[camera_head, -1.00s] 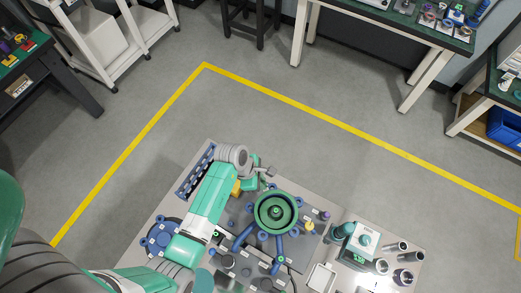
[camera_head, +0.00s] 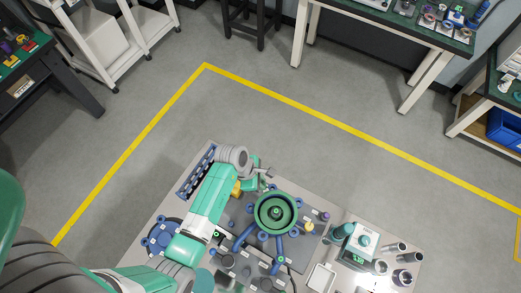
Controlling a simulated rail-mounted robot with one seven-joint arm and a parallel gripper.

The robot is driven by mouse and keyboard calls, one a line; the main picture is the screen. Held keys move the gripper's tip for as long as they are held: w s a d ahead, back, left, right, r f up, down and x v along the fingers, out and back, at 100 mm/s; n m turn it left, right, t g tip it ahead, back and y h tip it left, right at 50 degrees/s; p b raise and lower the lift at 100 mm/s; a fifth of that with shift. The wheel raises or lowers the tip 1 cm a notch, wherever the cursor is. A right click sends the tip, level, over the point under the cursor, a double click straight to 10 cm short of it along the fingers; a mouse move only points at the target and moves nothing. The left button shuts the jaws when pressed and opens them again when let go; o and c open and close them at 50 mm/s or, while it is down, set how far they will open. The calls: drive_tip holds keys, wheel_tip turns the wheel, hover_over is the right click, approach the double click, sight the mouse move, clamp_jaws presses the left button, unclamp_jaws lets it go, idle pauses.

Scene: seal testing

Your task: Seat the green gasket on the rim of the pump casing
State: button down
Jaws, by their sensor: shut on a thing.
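The green gasket (camera_head: 257,222) is a wide ring at the lower middle of the view, above or on the pump casing. The blue pump casing (camera_head: 245,237) shows beneath it, with pipe arms reaching out and a dark green interior with a round central hub. From this steep angle I cannot tell whether the gasket touches the rim or is held just above it. My gripper (camera_head: 268,184) is at the gasket's far edge, shut on the gasket. The fingertips are small and partly hidden, so the grip itself is hard to see.
A blue slotted rack (camera_head: 196,171) lies left of my arm, with a blue flanged part (camera_head: 162,237) nearer. Right of the casing are a white tray (camera_head: 321,277), a green-and-white device (camera_head: 363,241) and several metal cylinders. Small parts surround the casing closely.

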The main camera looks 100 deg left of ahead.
drive_tip(key=shift+f, duration=0.65)
idle(1.3)
drive_tip(key=c, duration=1.3)
unclamp_jaws()
drive_tip(key=shift+p, duration=0.3)
wheel_tip(320, 180, up, 9)
drive_tip(key=p, duration=1)
